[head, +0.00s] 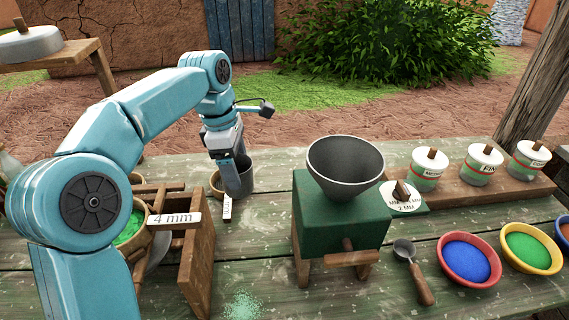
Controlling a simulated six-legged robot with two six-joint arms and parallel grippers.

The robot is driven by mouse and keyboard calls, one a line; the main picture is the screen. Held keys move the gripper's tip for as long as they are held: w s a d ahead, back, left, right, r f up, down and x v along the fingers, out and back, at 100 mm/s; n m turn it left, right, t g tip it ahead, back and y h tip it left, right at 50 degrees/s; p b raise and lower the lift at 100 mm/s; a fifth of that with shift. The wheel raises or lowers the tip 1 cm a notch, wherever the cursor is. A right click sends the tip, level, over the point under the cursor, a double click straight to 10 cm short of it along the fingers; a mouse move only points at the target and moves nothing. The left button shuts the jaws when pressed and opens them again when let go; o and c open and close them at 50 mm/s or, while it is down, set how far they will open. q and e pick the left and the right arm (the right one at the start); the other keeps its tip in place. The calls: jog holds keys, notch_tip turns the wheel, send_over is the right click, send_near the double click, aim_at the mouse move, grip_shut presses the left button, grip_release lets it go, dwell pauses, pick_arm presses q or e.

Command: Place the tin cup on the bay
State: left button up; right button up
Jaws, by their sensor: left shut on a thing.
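A grey tin cup (246,180) stands upright or is held near the table's back edge, left of the green mill. My left gripper (231,184) reaches down from above and is shut on the cup's near left wall. Its fingers hide part of the cup, and I cannot tell whether the cup's base touches the table. A wooden rack (197,250) with a "4 mm" label (174,219) stands to the left; a second small label (227,208) is just below the gripper. I cannot tell which part is the bay. My right gripper is out of view.
A green mill (340,215) with a dark hopper (345,165) stands right of the cup. Green powder (242,305) lies at the front.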

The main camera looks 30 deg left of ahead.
pick_arm(q)
jog(key=shift+s+a+f+n+b, duration=0.2)
jog(key=shift+a+f+n+b, duration=0.25)
jog(key=shift+n+b, duration=0.35)
jog(key=b, duration=0.3)
send_over(243, 241)
notch_tip(243, 241, down, 14)
jog(key=shift+f+b, duration=0.3)
jog(key=shift+f, duration=2.25)
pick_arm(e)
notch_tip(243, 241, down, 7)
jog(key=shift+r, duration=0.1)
pick_arm(q)
jog(key=shift+f, duration=0.15)
jog(key=o, duration=1.1)
